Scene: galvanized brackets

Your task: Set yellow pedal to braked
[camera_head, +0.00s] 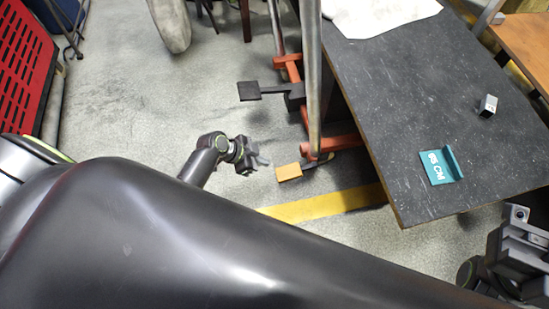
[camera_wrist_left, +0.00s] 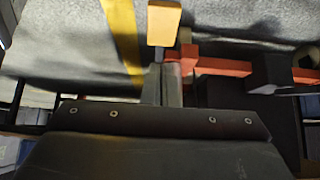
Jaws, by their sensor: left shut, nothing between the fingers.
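The yellow pedal (camera_head: 289,172) is an orange-yellow pad on a short arm, low at the foot of an orange-red frame (camera_head: 330,144) beside the table. My left gripper (camera_head: 264,160) is just left of the pad in the head view, shut and empty, with a small gap showing. In the left wrist view the yellow pad (camera_wrist_left: 164,24) lies just beyond the shut fingertips (camera_wrist_left: 170,68); I cannot tell whether they touch. My right gripper (camera_head: 522,245) is at the right edge of the head view, partly cut off; its fingers are unclear.
A black pedal (camera_head: 249,91) sticks out farther back on the same frame. A metal post (camera_head: 313,80) stands upright by the dark table (camera_head: 400,100). A teal "95 CM" sign (camera_head: 440,167) and a small metal block (camera_head: 488,105) lie on it.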

